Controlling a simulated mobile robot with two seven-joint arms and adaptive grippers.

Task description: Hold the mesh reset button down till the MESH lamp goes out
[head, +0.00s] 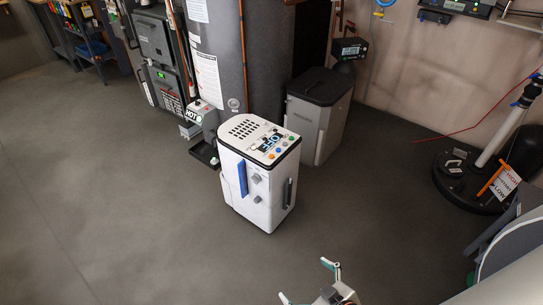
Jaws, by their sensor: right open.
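My right gripper (305,281) is at the bottom edge, with its two green-tipped fingers spread apart and nothing between them. It is well in front of the white wheeled unit (262,205) and apart from it. That unit has a vented top, a dark display (270,142) and several small coloured buttons (281,148) beside it. I cannot read which button is the mesh reset, and I cannot make out a MESH lamp. My left gripper is not in view.
A grey bin (318,113) stands behind the white unit, next to a tall grey tank (217,50). A dark cabinet (157,45) with a green light is at the upper left. A round dark base (470,180) stands at right. The floor in front and at left is clear.

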